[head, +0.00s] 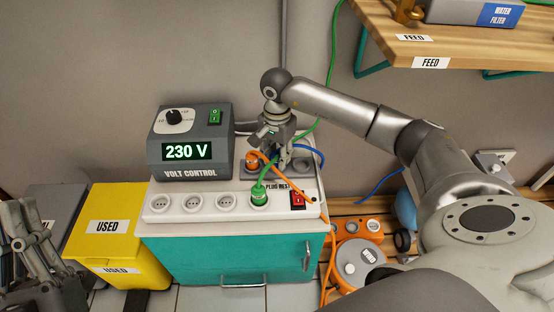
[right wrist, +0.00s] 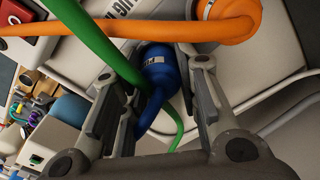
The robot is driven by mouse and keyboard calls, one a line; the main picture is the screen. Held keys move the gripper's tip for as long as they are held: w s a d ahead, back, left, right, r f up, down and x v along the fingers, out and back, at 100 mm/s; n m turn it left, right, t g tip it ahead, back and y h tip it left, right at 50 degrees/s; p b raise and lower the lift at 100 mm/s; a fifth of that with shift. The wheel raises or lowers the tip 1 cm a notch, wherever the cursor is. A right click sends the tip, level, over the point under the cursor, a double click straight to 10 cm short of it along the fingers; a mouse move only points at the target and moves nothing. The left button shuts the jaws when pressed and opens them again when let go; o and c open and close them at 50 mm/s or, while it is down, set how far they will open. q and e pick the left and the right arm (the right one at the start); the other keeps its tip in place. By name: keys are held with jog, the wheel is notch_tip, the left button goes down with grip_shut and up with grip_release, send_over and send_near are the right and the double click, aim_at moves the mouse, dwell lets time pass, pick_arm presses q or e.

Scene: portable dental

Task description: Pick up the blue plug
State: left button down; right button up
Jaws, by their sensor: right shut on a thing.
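The blue plug (right wrist: 158,72) sits between the two fingers of my right gripper (right wrist: 160,100) in the right wrist view. In the head view my right gripper (head: 277,158) points down at the plug rest behind the white socket strip (head: 172,212). It is shut on the blue plug there, and the fingers hide most of the plug. A blue cord (head: 312,152) shows just right of the fingers. Whether the plug is still in its rest I cannot tell. My left gripper (head: 28,232) is at the left edge, away from the plug; its opening is unclear.
An orange plug (head: 252,160) stands close to the left of my right gripper; it also shows in the wrist view (right wrist: 228,18). A green plug (head: 259,196) sits in the strip, its cord passing near the fingers. The grey volt control box (head: 190,172) stands left; a wooden shelf (head: 450,46) hangs upper right.

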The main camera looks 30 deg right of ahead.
aim_at(277, 152)
pick_arm(q)
jog(key=shift+w, duration=0.1)
pick_arm(e)
jog(key=shift+r, duration=0.2)
jog(key=shift+c, duration=0.5)
